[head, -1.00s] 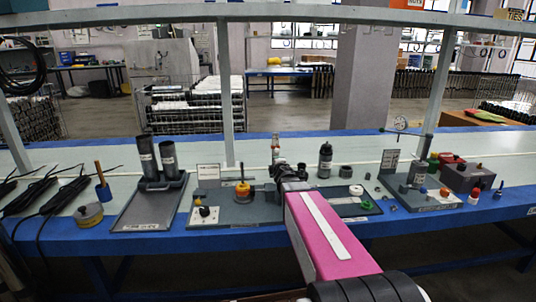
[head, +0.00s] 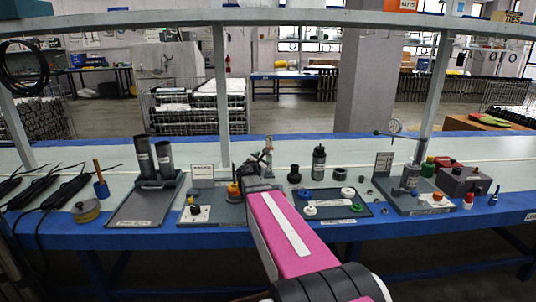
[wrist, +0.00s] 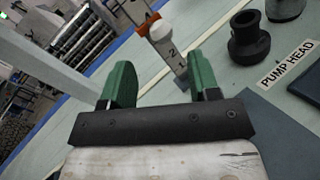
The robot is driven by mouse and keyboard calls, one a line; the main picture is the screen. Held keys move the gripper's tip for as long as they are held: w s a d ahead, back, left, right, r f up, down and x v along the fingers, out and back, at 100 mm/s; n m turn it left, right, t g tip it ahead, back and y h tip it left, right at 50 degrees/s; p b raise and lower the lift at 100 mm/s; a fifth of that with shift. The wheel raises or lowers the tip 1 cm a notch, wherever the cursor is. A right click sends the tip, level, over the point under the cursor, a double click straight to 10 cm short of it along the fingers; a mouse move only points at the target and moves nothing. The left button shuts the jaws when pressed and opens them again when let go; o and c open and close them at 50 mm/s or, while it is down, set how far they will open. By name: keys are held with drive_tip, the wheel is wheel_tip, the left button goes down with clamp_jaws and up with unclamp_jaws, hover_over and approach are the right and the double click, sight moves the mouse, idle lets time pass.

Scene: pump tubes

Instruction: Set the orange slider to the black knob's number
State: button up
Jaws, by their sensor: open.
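The black knob (head: 195,210) sits on a white plate at the front left of a grey board; its number is too small to read. My gripper (head: 258,165) is above the board's right side. In the wrist view, my gripper's green fingers (wrist: 160,75) are apart with nothing held between them. Just beyond them is a white-topped post (wrist: 163,35) marked 2 and 1, with orange beside it. I cannot tell how the orange joins the post.
A tray with two dark cylinders (head: 144,156) stands left. A black pump part (wrist: 249,38) is right of the fingers. A shelf post (head: 220,90) rises behind.

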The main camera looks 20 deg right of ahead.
drive_tip(key=x, duration=0.8)
drive_tip(key=shift+w+d, duration=0.2)
drive_tip(key=shift+d, duration=0.15)
drive_tip(key=shift+f, duration=0.1)
clamp_jaws()
